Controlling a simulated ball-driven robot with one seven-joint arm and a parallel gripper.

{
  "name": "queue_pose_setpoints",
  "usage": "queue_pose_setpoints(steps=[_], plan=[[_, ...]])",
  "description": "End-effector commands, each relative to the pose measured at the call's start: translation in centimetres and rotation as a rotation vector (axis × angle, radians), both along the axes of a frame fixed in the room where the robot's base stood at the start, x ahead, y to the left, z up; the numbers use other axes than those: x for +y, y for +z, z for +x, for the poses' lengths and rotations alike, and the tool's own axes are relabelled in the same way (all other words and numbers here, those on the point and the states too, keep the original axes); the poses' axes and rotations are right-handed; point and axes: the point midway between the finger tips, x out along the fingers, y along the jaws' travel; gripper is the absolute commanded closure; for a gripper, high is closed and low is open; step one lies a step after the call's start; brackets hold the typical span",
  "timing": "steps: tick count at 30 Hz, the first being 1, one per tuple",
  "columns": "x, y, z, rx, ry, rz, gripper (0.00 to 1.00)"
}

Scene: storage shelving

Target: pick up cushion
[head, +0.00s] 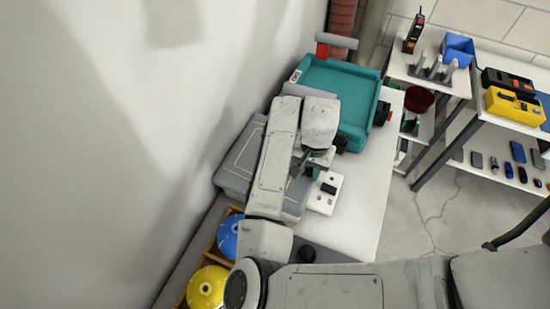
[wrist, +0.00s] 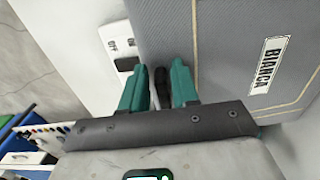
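The cushion (head: 238,165) looks like a grey, flat, boxy piece with pale seam lines, lying on the white shelf against the wall. In the wrist view the grey cushion (wrist: 225,50) fills the upper right, with a white "BIANCA" label. My gripper (wrist: 158,85) has two teal fingers, apart, at the near edge of the cushion. The right finger overlaps the cushion in the picture; contact cannot be told. A small black piece shows between the fingers. In the head view my arm covers the middle of the cushion, and my gripper (head: 305,172) is over its right side.
A white device (head: 325,194) lies right of the cushion. A teal tray-like item (head: 340,95) sits behind. Blue (head: 229,236) and yellow (head: 207,286) round items are at lower left. A rack with a yellow box (head: 515,107) stands right, past open floor.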

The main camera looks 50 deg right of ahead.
Motion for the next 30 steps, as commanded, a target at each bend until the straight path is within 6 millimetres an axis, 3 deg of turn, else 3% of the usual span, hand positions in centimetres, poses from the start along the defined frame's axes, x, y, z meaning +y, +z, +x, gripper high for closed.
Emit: queue_pose_setpoints(steps=[9, 23, 30], plan=[[0.0, 0.0, 0.0, 0.0, 0.0, 0.0, 1.0], [0.0, 0.2, 0.0, -0.001, 0.0, 0.0, 1.0], [0.0, 2.1, 0.1, -0.004, -0.001, -0.001, 1.0]])
